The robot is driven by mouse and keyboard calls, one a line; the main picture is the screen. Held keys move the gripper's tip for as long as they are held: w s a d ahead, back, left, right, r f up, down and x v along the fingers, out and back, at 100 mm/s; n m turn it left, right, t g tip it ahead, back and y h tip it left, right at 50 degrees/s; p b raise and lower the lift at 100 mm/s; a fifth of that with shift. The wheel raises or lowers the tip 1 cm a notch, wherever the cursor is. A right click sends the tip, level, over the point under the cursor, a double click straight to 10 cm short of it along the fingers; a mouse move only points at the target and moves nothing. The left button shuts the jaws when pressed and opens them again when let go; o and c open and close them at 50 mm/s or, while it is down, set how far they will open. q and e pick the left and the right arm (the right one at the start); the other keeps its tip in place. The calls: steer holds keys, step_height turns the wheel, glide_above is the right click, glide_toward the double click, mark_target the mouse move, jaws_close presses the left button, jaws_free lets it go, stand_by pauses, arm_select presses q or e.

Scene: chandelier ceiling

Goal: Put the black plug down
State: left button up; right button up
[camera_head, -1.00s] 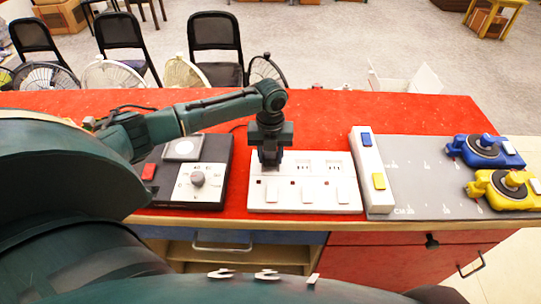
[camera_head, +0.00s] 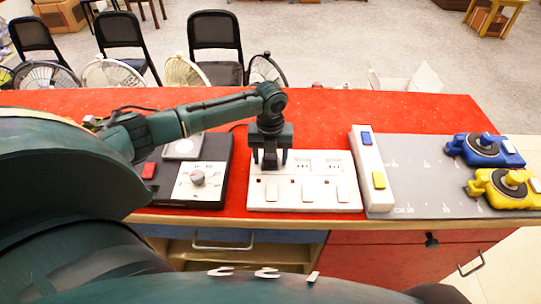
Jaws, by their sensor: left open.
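My left gripper (camera_head: 270,165) points down over the left part of the white socket panel (camera_head: 305,194). Its fingers are open and apart. A dark shape, which looks like the black plug (camera_head: 270,159), shows between the fingers at the panel's left socket. It is small and mostly hidden by the gripper, so I cannot tell whether it is seated in the socket. My right gripper is not in view.
A black panel with a dial (camera_head: 198,178) and a red button stands left of the socket panel. A white block (camera_head: 371,170) with blue and yellow buttons stands to its right. Further right are blue (camera_head: 484,150) and yellow (camera_head: 507,188) joystick units on a grey mat (camera_head: 428,180).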

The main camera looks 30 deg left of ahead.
mark_target(271, 157)
arm_select(q)
step_height(271, 157, up, 12)
stand_by(0.4)
steer(key=shift+d, duration=0.1)
stand_by(0.3)
